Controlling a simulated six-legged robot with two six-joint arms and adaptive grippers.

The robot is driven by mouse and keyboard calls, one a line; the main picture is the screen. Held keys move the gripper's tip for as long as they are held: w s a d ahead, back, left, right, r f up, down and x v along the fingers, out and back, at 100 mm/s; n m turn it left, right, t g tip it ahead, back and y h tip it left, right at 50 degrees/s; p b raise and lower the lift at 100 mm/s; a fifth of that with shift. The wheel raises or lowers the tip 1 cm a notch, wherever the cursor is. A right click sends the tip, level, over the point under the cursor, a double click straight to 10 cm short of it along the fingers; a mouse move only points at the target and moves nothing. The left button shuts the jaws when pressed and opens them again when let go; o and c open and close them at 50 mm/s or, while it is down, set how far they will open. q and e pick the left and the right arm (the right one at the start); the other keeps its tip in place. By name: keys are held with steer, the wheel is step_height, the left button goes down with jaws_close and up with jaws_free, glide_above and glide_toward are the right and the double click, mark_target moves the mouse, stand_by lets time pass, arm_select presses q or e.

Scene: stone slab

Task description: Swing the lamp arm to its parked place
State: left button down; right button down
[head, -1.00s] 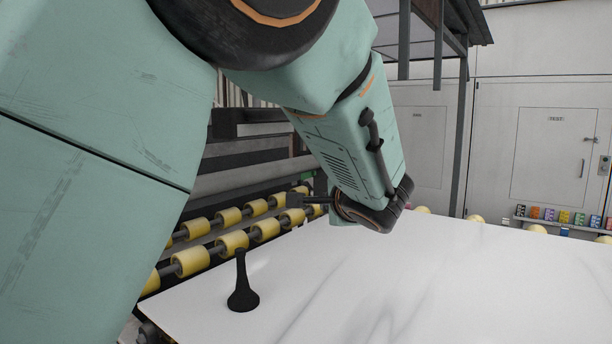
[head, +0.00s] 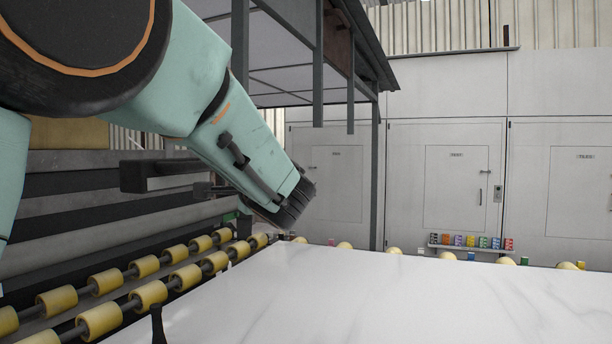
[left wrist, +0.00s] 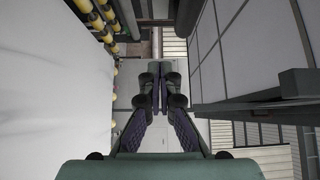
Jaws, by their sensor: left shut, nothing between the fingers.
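My left arm reaches across the left of the head view, its wrist over the rollers at the back-left of the slab. My left gripper (left wrist: 160,76) shows in the left wrist view, with its fingers together and nothing between them. In the head view I cannot clearly make out its fingers. I cannot identify the lamp arm with certainty. A dark bar (head: 160,172) runs behind my arm, and a small dark piece (head: 204,190) shows beside the wrist link. A black stem (head: 158,325) stands at the slab's near-left edge, cut off below. My right gripper is not in view.
The white stone slab (head: 330,300) is broad and clear on top. Yellow rollers (head: 150,294) line its left side. A dark canopy frame (head: 318,65) stands behind my arm. Pale cabinets (head: 450,180) fill the back, with small coloured blocks (head: 470,241) on a ledge.

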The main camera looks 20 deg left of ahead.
arm_select(q)
steer(key=w+a+p, duration=0.2)
steer(key=w+a, duration=0.2)
steer(key=a, duration=0.4)
steer(key=shift+w+a+p, duration=0.3)
steer(key=shift+w+p, duration=0.05)
steer(key=shift+w+f, duration=0.1)
steer(key=shift+f, duration=0.05)
